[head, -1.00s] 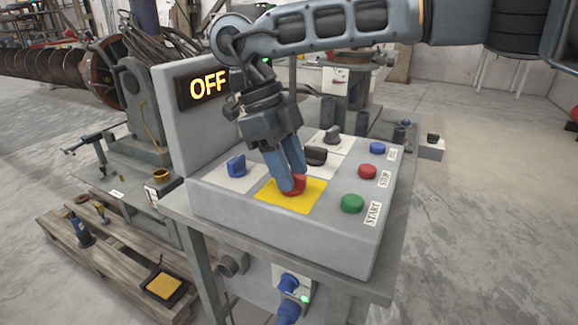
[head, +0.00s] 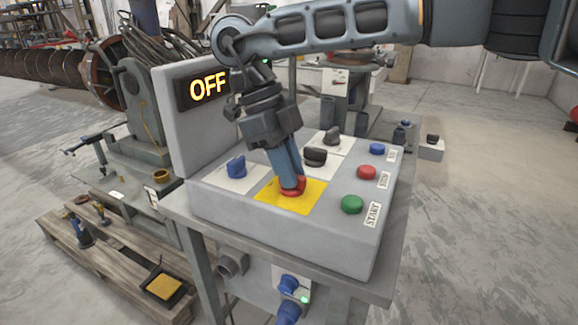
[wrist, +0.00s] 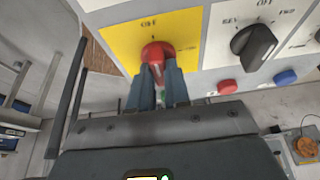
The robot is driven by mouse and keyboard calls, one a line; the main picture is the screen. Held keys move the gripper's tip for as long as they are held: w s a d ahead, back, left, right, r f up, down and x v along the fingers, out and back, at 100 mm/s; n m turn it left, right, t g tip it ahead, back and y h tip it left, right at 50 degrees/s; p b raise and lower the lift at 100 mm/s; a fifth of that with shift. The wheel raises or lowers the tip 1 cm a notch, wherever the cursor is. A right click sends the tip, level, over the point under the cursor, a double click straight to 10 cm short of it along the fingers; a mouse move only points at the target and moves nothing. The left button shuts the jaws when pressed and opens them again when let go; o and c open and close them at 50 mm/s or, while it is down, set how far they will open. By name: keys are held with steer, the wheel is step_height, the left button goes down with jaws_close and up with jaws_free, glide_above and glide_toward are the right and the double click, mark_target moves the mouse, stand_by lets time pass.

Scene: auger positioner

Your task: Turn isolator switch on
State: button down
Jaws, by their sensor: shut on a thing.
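The red isolator switch (head: 293,190) sits on a yellow plate (head: 269,196) on the sloped control box. In the wrist view the red knob (wrist: 157,52) shows on its yellow plate (wrist: 120,46), with small lettering above it. My gripper (head: 292,185) reaches down to the knob from above. Its fingers (wrist: 158,78) are shut on the knob, one on each side, and hide part of it. The display panel (head: 208,88) behind the box reads OFF in lit yellow letters.
A blue knob (head: 236,167) is left of my gripper; black knobs (head: 315,156) stand behind it. Green (head: 352,204), red (head: 367,172) and blue (head: 377,149) buttons line the right side. A pallet (head: 100,262) lies lower left. Floor at right is open.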

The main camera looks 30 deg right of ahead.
steer(key=shift+r, duration=0.1)
steer(key=m+y+p, duration=0.1)
steer(key=m+p, duration=0.1)
steer(key=m, duration=0.2)
steer(key=shift+d+r+g, duration=0.1)
steer(key=shift+g, duration=0.3)
steer(key=m+y+p, duration=0.2)
steer(key=m+p, duration=0.1)
steer(key=m, duration=0.1)
steer(key=shift+d, duration=0.15)
steer(key=m+y+p, duration=0.1)
steer(key=m, duration=0.2)
steer(key=m+y+p, duration=0.1)
steer(key=m+p, duration=0.1)
steer(key=shift+d+m+t, duration=0.15)
steer(key=shift+m+t, duration=0.25)
steer(key=shift+m+t+y+p, duration=0.55)
steer(key=shift+m+p, duration=0.4)
steer(key=shift+m, duration=0.95)
steer(key=c, duration=1.1)
jaws_free()
